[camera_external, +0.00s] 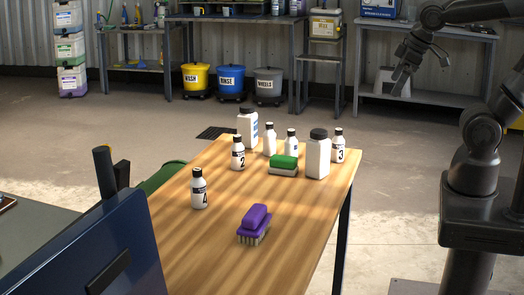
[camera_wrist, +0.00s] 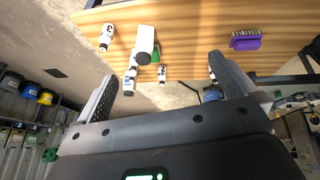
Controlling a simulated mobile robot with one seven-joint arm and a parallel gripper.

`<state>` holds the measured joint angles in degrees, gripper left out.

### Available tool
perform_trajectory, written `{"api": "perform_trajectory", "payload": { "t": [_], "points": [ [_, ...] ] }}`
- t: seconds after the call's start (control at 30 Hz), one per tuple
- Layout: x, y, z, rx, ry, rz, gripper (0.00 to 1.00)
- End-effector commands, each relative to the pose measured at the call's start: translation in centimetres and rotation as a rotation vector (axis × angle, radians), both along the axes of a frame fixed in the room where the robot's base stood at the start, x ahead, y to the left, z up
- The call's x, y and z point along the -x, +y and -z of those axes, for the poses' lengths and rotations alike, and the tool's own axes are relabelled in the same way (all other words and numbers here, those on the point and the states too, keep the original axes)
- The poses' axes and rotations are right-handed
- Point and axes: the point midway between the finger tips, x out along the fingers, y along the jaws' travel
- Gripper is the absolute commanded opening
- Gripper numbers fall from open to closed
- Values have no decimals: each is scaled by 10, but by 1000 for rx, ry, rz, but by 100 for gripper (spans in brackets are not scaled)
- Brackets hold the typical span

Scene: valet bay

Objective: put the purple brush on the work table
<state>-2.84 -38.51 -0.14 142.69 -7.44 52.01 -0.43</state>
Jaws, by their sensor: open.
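The purple brush (camera_external: 254,222) lies bristles down on the near part of a wooden-topped table (camera_external: 190,262). It also shows in the wrist view (camera_wrist: 246,39) at the upper right, on the wooden top (camera_wrist: 200,14). My gripper (camera_external: 401,84) is raised to the right of the table and well apart from the brush. In the wrist view my gripper (camera_wrist: 162,68) has its two fingers spread, with nothing held between them. I cannot tell from the pictures which surface the task calls the work table.
White bottles, some numbered, stand on the table, including bottle 4 (camera_external: 199,188) left of the brush and bottle 2 (camera_external: 238,153). A green-topped sponge or brush (camera_external: 284,164) lies near a large white bottle (camera_external: 318,155). A blue panel (camera_external: 90,250) stands at front left. Benches line the back wall.

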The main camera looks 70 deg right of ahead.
Motion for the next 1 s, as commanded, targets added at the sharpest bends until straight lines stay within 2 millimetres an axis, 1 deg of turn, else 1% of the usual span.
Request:
{"api": "perform_trajectory", "payload": {
  "t": [0.1, 0.2, 0.67, 0.77, 0.87, 1.0],
  "points": [
    [8, 6, -10, -88, -53, 59, 100],
    [11, 8, -13, -124, -71, 80, 100],
    [10, 9, -13, -129, -70, 80, 100],
    [7, 7, -9, -100, -44, 61, 100],
    [-1, 0, 2, -32, 18, 19, 100],
    [-18, -11, 22, 124, 133, -77, 100]
  ]
}}
